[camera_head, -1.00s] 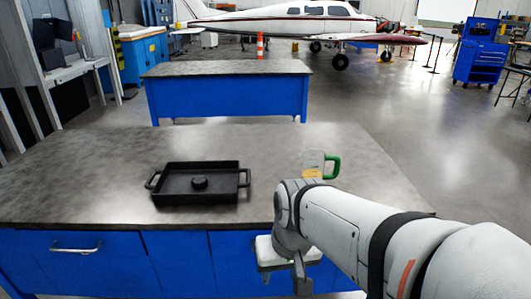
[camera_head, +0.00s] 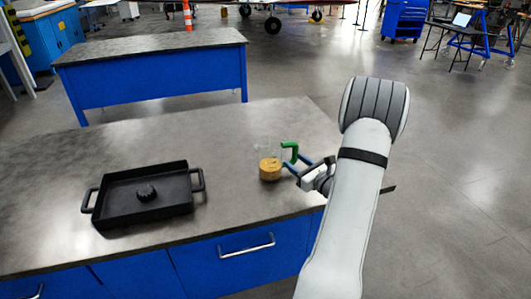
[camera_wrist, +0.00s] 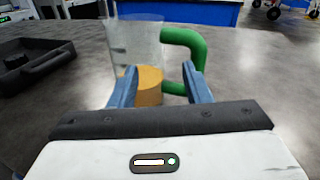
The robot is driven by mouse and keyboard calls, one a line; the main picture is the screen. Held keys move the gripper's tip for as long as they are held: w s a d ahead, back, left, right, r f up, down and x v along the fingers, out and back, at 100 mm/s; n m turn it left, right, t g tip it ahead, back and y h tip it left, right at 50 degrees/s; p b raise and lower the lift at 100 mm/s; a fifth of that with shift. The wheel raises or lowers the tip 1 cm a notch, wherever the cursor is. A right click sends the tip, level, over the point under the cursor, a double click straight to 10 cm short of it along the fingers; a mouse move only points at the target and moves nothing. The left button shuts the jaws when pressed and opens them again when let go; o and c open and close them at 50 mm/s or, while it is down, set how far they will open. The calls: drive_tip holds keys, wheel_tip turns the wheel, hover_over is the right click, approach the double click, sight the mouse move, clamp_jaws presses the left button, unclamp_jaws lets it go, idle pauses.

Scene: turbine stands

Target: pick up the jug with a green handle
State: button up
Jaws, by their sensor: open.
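The clear jug (camera_head: 268,152) with a green handle (camera_head: 290,150) stands on the grey worktop near its right end. In the wrist view the jug (camera_wrist: 138,40) is ahead of my gripper and its green handle (camera_wrist: 190,45) points right. My gripper (camera_head: 298,165) is low over the worktop, just right of and in front of the jug. In the wrist view its blue fingers (camera_wrist: 158,88) are apart, on either side of the handle's lower part as seen from here. I cannot tell whether they touch it. A round tan object (camera_head: 270,169) sits at the jug's base, in front of or inside it.
A black tray (camera_head: 118,214) with two handles and a black knob-like piece inside lies on the worktop (camera_head: 225,205) to the left. The worktop between tray and jug is clear. A second blue workbench (camera_head: 160,80) stands behind.

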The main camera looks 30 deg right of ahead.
sight(297, 151)
drive_tip(key=d+m+h, duration=0.1)
drive_tip(key=d, duration=0.1)
drive_tip(key=d+f+m+h, duration=0.1)
drive_tip(key=d, duration=0.1)
drive_tip(key=shift+s+f+t+h, duration=0.15)
drive_tip(key=shift+f+t+h, duration=0.05)
drive_tip(key=shift+t+h, duration=0.1)
drive_tip(key=w+p, duration=0.1)
drive_tip(key=w, duration=0.4)
drive_tip(key=w+r+p, duration=0.1)
drive_tip(key=w, duration=0.1)
drive_tip(key=shift+w+d+p, duration=0.15)
drive_tip(key=shift+d+p, duration=0.05)
drive_tip(key=shift+p, duration=0.1)
drive_tip(key=shift+w, duration=0.3)
drive_tip(key=shift+c, duration=0.3)
drive_tip(key=shift+s, duration=0.1)
clamp_jaws()
